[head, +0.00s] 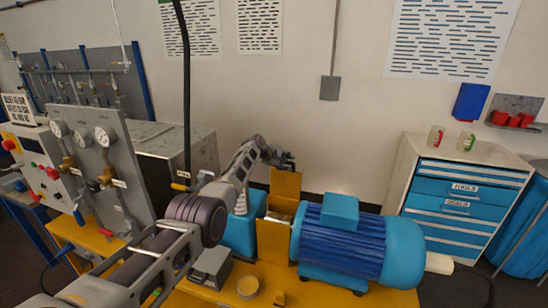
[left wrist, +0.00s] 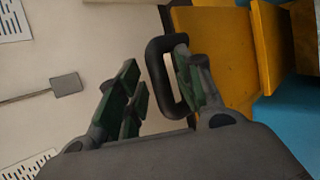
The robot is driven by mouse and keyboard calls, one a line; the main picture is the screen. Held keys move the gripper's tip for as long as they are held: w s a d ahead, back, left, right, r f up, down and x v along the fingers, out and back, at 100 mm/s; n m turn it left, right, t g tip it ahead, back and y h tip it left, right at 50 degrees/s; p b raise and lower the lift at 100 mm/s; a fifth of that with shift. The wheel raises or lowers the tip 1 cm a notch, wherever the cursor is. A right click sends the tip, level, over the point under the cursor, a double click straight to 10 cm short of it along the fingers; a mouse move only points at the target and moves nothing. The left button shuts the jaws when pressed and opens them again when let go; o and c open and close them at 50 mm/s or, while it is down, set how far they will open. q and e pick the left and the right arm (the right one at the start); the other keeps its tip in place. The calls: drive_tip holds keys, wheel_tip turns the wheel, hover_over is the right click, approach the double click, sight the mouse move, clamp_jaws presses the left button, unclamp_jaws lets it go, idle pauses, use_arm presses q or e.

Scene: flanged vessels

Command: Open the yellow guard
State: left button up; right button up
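The yellow guard (head: 285,183) stands between the blue pump body and the blue motor. Its upper panel is upright above the lower yellow part (head: 273,240), with a gap showing between them. In the left wrist view, yellow panels (left wrist: 215,50) fill the upper right, with a dark loop handle (left wrist: 156,75) beside them. My left gripper (head: 285,160) is at the panel's top edge. In the left wrist view its fingers (left wrist: 155,95) are apart, with the handle's bar between them. The right finger overlaps the handle loop; contact is unclear. My right gripper is not in view.
The blue finned motor (head: 342,240) is right of the guard. A yellow cup (head: 248,287) and small grey box (head: 211,267) sit on the yellow base. A drawer cabinet (head: 460,190) is at right.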

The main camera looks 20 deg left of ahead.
use_arm(q)
drive_tip(key=shift+s+a, duration=0.1)
drive_tip(key=shift+s, duration=0.05)
drive_tip(key=v, duration=1.1)
drive_tip(key=shift+s+r, duration=0.2)
drive_tip(key=shift+r, duration=0.1)
idle(0.9)
idle(0.5)
